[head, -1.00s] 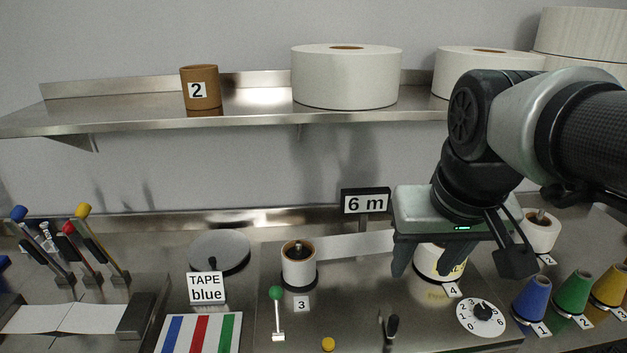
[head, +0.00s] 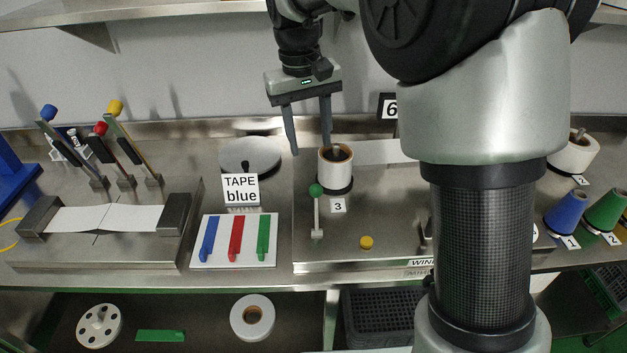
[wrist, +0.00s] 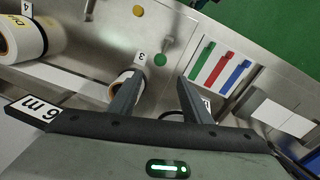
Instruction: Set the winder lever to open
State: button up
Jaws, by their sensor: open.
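A lever with a green ball knob (head: 316,190) stands nearly upright on the steel winder panel (head: 370,215), in front of the roll on spindle 3 (head: 336,168). A second, black-handled lever (head: 425,232) is partly hidden behind my arm, above a partly covered label starting "WIN". I cannot tell from the markings which lever positions mean open. My gripper (head: 311,148) is open and empty, fingers pointing down, above and behind the green knob and beside the roll. In the wrist view the green knob (wrist: 160,60) lies beyond the fingertips, apart from them.
The "TAPE blue" sign (head: 240,190) and a board with blue, red and green strips (head: 210,262) are left of the lever. A yellow button (head: 366,242) sits to its right. The "6 m" display (wrist: 33,108) stands behind. My arm hides the panel's right part.

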aim_at(315, 185)
jog(key=f, duration=0.8)
jog(key=d+f, duration=0.1)
jog(key=f, duration=0.4)
jog(key=shift+w, duration=0.2)
grip_shut()
